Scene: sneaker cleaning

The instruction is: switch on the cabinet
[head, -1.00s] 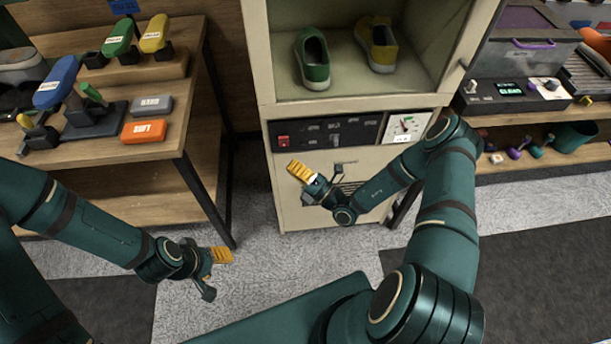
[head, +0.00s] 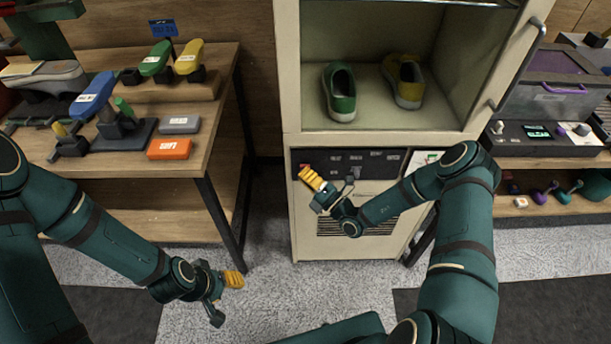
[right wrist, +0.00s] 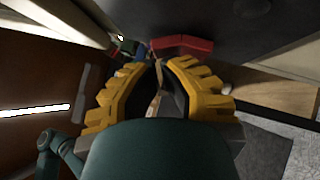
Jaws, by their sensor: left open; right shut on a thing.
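The cream cabinet (head: 292,215) stands in the middle of the head view, with a black control panel (head: 372,160) below its open compartment. The panel's red switch (head: 304,167) is at its left end, partly covered by my right gripper. My right gripper (head: 302,170) is at the switch, its yellow fingers closed. In the right wrist view the red switch (right wrist: 182,46) lies right at the fingertips (right wrist: 157,62); how they grip it is hard to see. My left gripper (head: 238,279) hangs empty and open over the floor, left of the cabinet.
A green shoe (head: 340,92) and a yellow shoe (head: 404,80) stand in the compartment. The cabinet door with its handle (head: 518,62) is at the right. A wooden bench (head: 222,112) with brushes and blocks stands left. Free floor lies in front of the cabinet.

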